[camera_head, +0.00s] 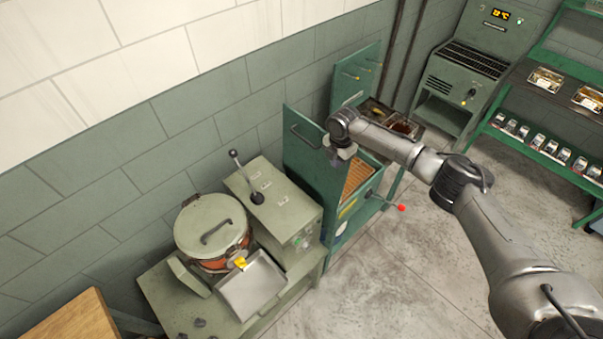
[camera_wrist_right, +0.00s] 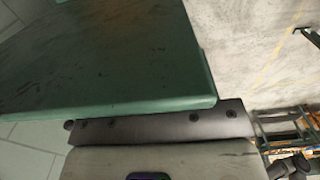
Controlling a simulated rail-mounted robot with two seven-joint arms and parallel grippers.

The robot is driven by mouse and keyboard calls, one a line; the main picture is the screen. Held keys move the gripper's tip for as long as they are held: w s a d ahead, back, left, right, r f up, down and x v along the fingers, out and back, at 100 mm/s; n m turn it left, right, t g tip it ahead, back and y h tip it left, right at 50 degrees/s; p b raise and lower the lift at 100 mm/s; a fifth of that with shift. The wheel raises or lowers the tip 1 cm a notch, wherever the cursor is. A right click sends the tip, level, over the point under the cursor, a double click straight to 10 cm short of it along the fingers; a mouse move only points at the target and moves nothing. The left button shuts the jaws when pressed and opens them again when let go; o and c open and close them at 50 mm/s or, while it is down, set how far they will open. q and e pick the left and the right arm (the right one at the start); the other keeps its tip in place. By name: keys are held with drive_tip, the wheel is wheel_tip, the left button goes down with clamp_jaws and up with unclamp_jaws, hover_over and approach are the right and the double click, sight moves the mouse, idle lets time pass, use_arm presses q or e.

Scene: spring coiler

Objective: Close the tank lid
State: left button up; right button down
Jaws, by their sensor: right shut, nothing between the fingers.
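A green tank (camera_head: 345,222) stands in the middle of the head view, with a tan slatted surface showing inside its open top. Its flat green lid (camera_head: 302,160) stands raised, nearly upright, with a bar handle near its top edge. My right gripper (camera_head: 339,162) is shut and empty, at the right edge of the raised lid and above the tank opening. I cannot tell whether it touches the lid. In the right wrist view, a green panel (camera_wrist_right: 110,55), likely the lid, fills the upper left, very close. My left gripper is not in view.
A lever with a red knob (camera_head: 401,207) sticks out from the tank's right side. A second raised green panel (camera_head: 357,75) stands behind. A coiler-like machine with a round lidded pot (camera_head: 211,226) is at left. Floor (camera_head: 425,270) at right is clear.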

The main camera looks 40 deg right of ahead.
drive_tip(key=shift+w+d+b, duration=0.15)
drive_tip(key=shift+d+b, duration=0.2)
drive_tip(key=shift+d, duration=0.7)
drive_tip(key=shift+w+d+b, duration=0.1)
drive_tip(key=shift+d+b, duration=0.25)
drive_tip(key=shift+d, duration=0.65)
drive_tip(key=shift+f, duration=0.1)
drive_tip(key=d+f+b, duration=0.1)
drive_tip(key=d+b, duration=0.4)
drive_tip(key=d, duration=0.1)
drive_tip(key=shift+w, duration=0.35)
drive_tip(key=shift+d+f, duration=0.1)
drive_tip(key=shift+f, duration=0.05)
drive_tip(key=d+f+b, duration=0.2)
drive_tip(key=d+b, duration=0.3)
drive_tip(key=b, duration=0.4)
drive_tip(key=shift+w+d+f, duration=0.15)
drive_tip(key=shift+w+d, duration=0.1)
drive_tip(key=shift+w, duration=0.15)
